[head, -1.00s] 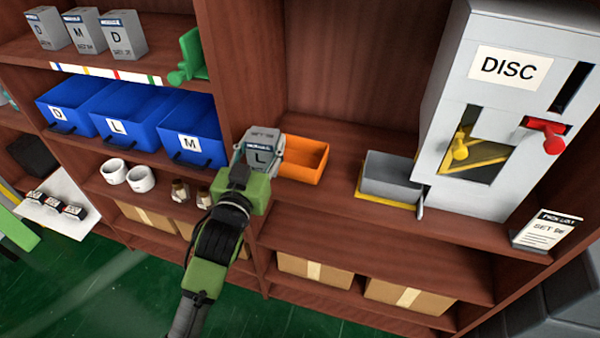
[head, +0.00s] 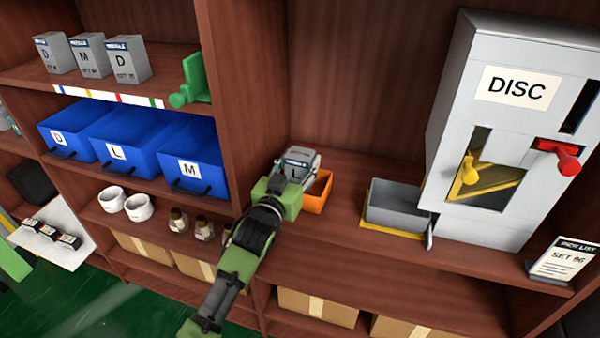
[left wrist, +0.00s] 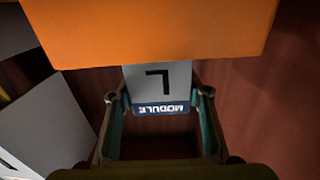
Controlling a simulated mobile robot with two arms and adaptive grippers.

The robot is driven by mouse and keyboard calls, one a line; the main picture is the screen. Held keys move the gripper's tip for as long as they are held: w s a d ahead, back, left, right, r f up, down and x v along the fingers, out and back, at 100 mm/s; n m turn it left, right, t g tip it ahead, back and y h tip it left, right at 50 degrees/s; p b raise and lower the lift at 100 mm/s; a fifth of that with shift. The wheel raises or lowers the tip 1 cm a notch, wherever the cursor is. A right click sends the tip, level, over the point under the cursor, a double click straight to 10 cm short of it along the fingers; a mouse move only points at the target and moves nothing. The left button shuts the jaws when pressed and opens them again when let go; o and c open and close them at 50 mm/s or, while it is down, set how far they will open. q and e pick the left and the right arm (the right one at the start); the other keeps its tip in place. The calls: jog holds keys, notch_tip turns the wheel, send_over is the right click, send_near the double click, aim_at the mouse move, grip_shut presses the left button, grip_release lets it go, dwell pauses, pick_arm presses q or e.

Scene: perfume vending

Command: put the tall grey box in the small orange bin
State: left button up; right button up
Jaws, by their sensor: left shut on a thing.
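The tall grey box (head: 300,156), marked L, is held in my left gripper (head: 294,172), which is shut on it. In the head view the box overlaps the left and back part of the small orange bin (head: 318,196), whose right part shows. In the left wrist view the grey box (left wrist: 158,85) is between the two fingers (left wrist: 159,96), with its label upside down. The orange bin (left wrist: 150,35) crosses the top there and hides the box's far end. I cannot tell whether that end is inside the bin. My right gripper is not in view.
A grey tray (head: 398,207) and the DISC machine (head: 505,120) with a red lever (head: 563,157) stand right of the bin. A shelf divider (head: 243,100) is to the left, with blue bins (head: 125,140) beyond it. Shelf between bin and tray is clear.

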aim_at(296, 178)
pick_arm(q)
jog(key=shift+f, duration=1.45)
jog(key=shift+f, duration=0.2)
jog(key=o, duration=1.2)
jog(key=shift+o, duration=0.2)
jog(key=shift+s+r, duration=0.1)
jog(key=shift+r, duration=0.05)
jog(key=shift+s+a, duration=0.15)
jog(key=shift+s, duration=0.15)
jog(key=v, duration=1.1)
jog(key=shift+s, duration=0.15)
